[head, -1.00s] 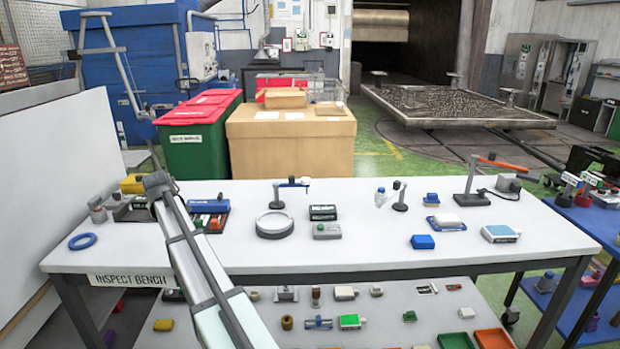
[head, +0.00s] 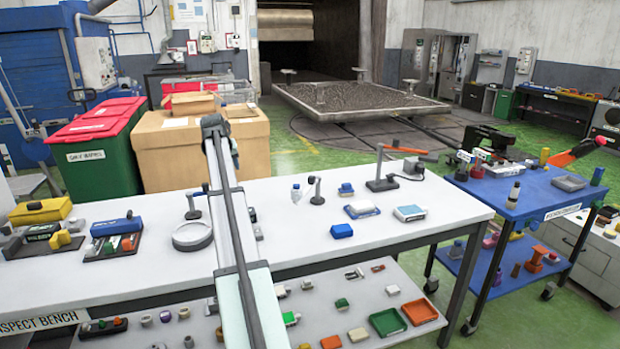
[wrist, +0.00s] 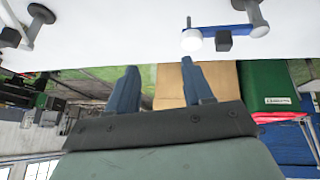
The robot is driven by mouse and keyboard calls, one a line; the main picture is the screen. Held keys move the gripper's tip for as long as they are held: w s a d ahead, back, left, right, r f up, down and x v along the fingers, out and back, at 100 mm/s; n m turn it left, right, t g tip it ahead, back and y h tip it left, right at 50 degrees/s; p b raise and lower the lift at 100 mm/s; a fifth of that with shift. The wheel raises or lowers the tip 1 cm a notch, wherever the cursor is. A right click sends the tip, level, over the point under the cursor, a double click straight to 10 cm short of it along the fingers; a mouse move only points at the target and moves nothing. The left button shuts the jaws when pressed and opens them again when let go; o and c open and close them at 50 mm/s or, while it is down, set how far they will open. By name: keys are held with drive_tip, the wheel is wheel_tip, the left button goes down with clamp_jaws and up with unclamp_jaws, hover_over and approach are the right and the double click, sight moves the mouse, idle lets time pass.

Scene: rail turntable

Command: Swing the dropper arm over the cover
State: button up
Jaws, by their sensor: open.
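In the wrist view my gripper (wrist: 158,67) is open, its two blue fingers apart with nothing between them. A blue swing arm (wrist: 225,31) on a grey post, with a pale round part and a dark block, shows beyond the fingertips. In the head view its grey post (head: 192,207) stands behind a round grey dish (head: 192,236), and my arm hides most of the swing arm. A second small post with a short head (head: 316,190) stands to the right, beside a clear bottle (head: 296,193). I cannot tell which item is the cover.
An orange-armed stand (head: 382,170) is at the bench's right, near a blue block (head: 342,231) and a white-blue box (head: 409,213). A blue case (head: 116,226) and a yellow case (head: 40,211) lie left. A blue cart (head: 530,190) stands right of the bench.

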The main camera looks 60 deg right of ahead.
drive_tip(key=s+d+r+m+g, duration=0.25)
drive_tip(key=s+d+m, duration=0.25)
drive_tip(key=s+d, duration=0.5)
drive_tip(key=m+y, duration=0.1)
drive_tip(key=m, duration=0.3)
approach(311, 177)
drive_tip(key=x, duration=0.9)
drive_tip(key=shift+d+f, duration=0.2)
drive_tip(key=shift+f, duration=0.1)
drive_tip(key=shift+c, duration=0.5)
drive_tip(key=shift+w, duration=0.1)
clamp_jaws()
